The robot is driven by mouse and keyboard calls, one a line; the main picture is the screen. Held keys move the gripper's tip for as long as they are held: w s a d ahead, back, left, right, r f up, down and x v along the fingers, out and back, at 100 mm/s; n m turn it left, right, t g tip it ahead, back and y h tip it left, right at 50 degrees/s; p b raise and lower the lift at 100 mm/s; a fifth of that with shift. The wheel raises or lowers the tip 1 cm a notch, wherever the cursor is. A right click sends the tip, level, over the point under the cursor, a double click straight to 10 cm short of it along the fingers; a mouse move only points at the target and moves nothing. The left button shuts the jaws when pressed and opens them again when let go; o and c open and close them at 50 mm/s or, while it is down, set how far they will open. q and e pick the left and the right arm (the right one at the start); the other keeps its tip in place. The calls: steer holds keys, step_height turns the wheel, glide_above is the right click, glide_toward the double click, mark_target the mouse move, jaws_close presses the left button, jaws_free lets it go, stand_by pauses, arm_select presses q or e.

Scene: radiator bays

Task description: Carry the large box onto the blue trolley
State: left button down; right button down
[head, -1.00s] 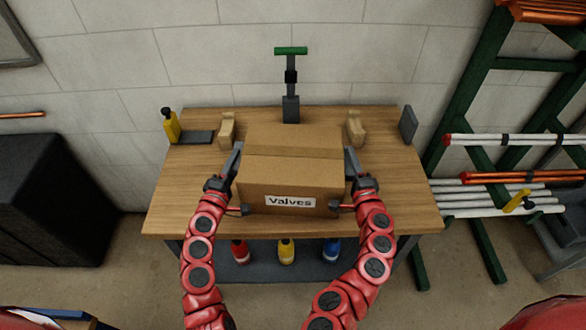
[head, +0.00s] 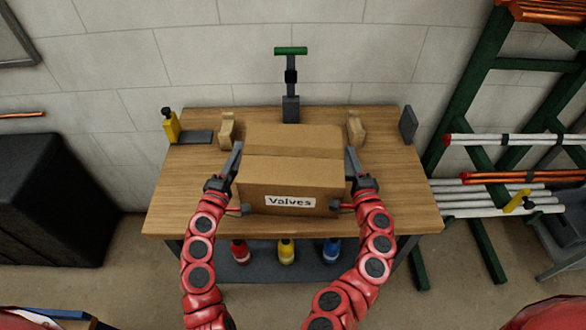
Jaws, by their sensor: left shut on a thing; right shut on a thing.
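The large box (head: 292,172) is brown cardboard with a white "Valves" label on its front face. It is at the middle of the wooden workbench (head: 400,207); I cannot tell whether its base touches the top. My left gripper (head: 236,165) is shut on the box's left side. My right gripper (head: 350,165) is shut on its right side. A blue edge shows at the bottom left (head: 45,314), mostly cut off; I cannot tell whether it is the blue trolley.
Several bottles (head: 286,251) sit on the shelf below. A black cabinet (head: 50,200) is left; a green pipe rack (head: 470,110) is right.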

arm_select(q)
steer(key=shift+r, duration=0.2)
